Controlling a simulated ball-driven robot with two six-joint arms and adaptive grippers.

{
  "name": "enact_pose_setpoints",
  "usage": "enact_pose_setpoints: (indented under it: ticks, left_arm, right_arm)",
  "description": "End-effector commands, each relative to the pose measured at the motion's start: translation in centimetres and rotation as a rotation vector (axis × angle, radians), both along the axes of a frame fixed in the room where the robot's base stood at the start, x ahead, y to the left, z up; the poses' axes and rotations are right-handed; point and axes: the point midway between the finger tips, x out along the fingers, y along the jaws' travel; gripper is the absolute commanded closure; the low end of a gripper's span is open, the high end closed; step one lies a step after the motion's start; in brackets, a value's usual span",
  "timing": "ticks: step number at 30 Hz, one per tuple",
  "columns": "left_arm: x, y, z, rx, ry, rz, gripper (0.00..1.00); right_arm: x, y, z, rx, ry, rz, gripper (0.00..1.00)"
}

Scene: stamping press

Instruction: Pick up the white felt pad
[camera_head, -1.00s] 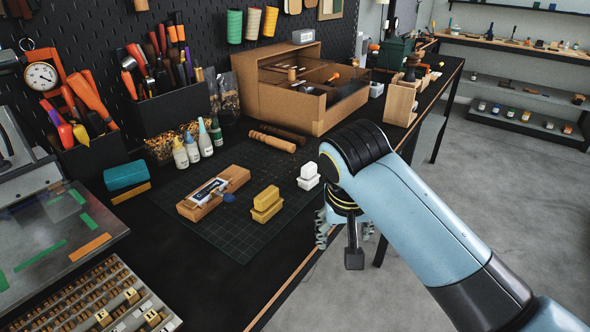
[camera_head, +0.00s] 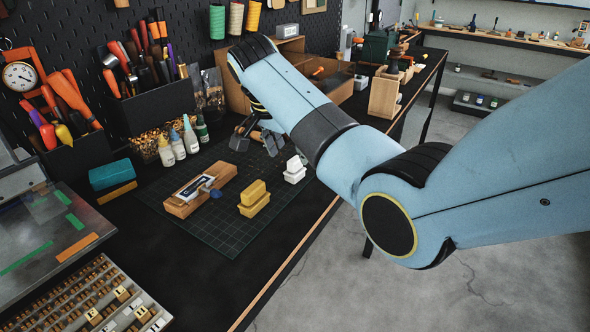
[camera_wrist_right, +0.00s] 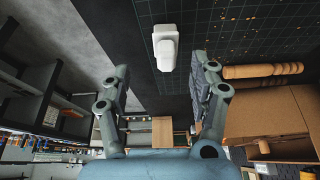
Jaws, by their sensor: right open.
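The white felt pad (camera_head: 294,163) sits on a white base (camera_head: 294,176) at the right edge of the cutting mat. In the right wrist view the white pad (camera_wrist_right: 166,48) shows ahead of the fingers, roughly between their tips. My right gripper (camera_head: 257,141) is open and empty above the far part of the mat, up and left of the pad in the head view. In the right wrist view its two fingers (camera_wrist_right: 161,68) stand wide apart, not touching the pad. My left gripper is not in view.
A yellow pad (camera_head: 254,194) on a yellow base lies nearby on the mat. A wooden block with a tube (camera_head: 199,189) lies to its left. Small bottles (camera_head: 178,146) stand at the back. A cardboard organizer (camera_head: 338,84) and wooden rollers (camera_wrist_right: 262,71) are close to the gripper.

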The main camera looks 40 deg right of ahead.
Motion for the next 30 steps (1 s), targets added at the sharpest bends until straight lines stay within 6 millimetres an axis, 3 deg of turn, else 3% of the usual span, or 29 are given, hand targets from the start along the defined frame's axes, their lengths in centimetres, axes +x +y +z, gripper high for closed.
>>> enact_pose_setpoints:
  ticks: [18, 26, 30]
  left_arm:
    - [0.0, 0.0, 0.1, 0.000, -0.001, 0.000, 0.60]
    - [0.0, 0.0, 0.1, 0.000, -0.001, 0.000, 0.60]
    - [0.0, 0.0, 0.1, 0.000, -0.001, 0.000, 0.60]
  right_arm:
    - [1.6, -2.8, -6.5, -0.001, 0.002, 0.001, 0.38]
    - [1.7, -2.9, -6.8, 0.001, -0.002, 0.003, 0.38]
    - [1.7, -2.9, -6.8, 0.000, -0.001, 0.003, 0.55]
